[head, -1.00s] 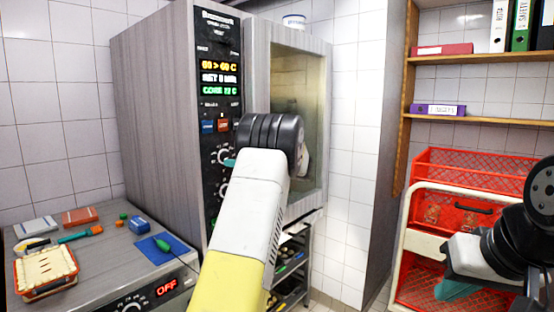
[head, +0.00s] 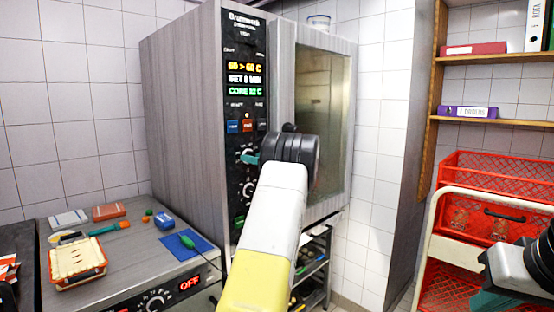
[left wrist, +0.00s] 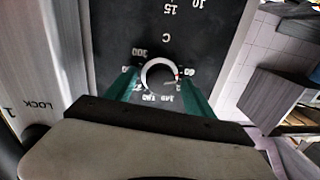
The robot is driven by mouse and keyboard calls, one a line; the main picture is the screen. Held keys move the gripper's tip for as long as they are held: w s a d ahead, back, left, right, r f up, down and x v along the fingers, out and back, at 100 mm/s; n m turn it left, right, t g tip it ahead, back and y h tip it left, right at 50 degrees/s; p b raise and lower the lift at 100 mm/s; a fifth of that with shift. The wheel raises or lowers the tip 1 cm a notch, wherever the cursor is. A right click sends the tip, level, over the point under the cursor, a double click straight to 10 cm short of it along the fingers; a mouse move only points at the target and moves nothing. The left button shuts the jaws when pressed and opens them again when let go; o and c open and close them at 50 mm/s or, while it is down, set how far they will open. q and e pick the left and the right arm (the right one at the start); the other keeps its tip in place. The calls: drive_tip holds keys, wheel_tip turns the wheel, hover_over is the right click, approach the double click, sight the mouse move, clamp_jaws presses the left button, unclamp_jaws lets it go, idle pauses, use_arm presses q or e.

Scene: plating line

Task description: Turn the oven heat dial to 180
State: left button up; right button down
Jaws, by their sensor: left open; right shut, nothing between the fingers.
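The oven heat dial (left wrist: 160,75) is a round knob with a pale ring, with numbers such as 300 and 60 around it. In the head view the heat dial (head: 243,153) is the upper one on the oven's black panel. My left gripper (head: 252,159) is at the panel. In the left wrist view its teal fingers (left wrist: 158,77) are open, one on each side of the dial; I cannot tell whether they touch it. The panel display (head: 245,79) reads 60 > 60 C. My right gripper (head: 497,301), shut and empty, is partly cut off at lower right.
A second dial (head: 247,190) sits below the heat dial. The oven's glass door (head: 323,125) is to the right. A counter (head: 140,255) at left holds a blue mat (head: 201,246) and several small items. Red crates (head: 490,175) on a trolley stand at right.

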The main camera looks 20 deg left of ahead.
use_arm(q)
clamp_jaws()
drive_tip(key=shift+m, duration=0.3)
drive_tip(key=m+t, duration=0.1)
drive_tip(key=m, duration=1.1)
drive_tip(key=m+t, duration=0.1)
drive_tip(key=m, duration=1.1)
drive_tip(key=shift+s+f, duration=0.15)
drive_tip(key=shift+f, duration=0.05)
drive_tip(key=shift+m, duration=0.3)
unclamp_jaws()
